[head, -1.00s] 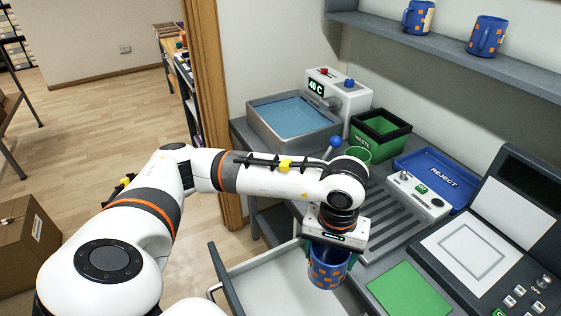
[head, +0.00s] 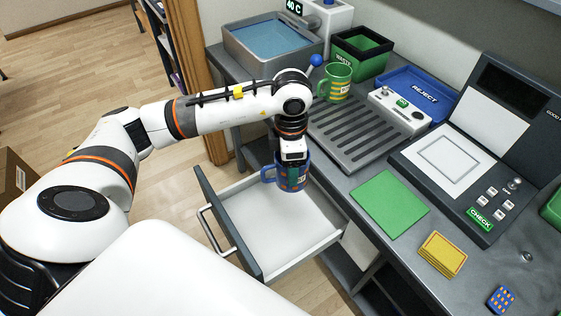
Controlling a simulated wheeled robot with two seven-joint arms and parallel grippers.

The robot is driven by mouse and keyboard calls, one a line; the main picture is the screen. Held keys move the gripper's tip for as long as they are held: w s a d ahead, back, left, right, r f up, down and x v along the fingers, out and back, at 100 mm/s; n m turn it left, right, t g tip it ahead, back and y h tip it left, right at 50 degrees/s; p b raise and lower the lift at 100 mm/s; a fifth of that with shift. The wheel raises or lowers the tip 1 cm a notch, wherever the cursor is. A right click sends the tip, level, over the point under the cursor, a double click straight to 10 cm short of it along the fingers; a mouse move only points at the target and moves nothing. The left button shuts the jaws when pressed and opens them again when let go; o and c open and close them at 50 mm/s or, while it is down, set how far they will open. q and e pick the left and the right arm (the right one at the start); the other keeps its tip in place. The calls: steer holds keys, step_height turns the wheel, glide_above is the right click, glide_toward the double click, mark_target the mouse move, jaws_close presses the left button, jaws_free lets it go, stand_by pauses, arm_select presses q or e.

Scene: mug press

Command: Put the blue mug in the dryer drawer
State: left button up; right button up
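The blue mug (head: 299,183) with orange squares is upright at the far end of the open drawer (head: 265,226). Its handle points left. My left gripper (head: 292,172) comes down on it from above, with a finger in front of the mug's side, and appears shut on it. I cannot tell whether the mug's base touches the white drawer floor. The rest of the drawer is empty. My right gripper is not in view.
A water basin (head: 272,45), green waste bin (head: 362,52) and blue reject tray (head: 418,93) line the back.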

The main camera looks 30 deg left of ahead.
arm_select(q)
steer(key=a+f+n+b, duration=0.1)
steer(key=f+n, duration=0.2)
steer(key=f, duration=0.5)
steer(key=w+a+f+n+b, duration=0.1)
steer(key=f+n, duration=0.3)
steer(key=f, duration=0.4)
steer(key=a+f+n+b, duration=0.1)
steer(key=f+n+b, duration=0.2)
steer(key=f, duration=0.5)
steer(key=shift+w+a+f+n, duration=0.25)
steer(key=shift+f+n, duration=0.05)
steer(key=shift+n, duration=0.4)
steer(key=shift+f+b, duration=0.15)
steer(key=shift+b, duration=0.2)
steer(key=o, duration=1.2)
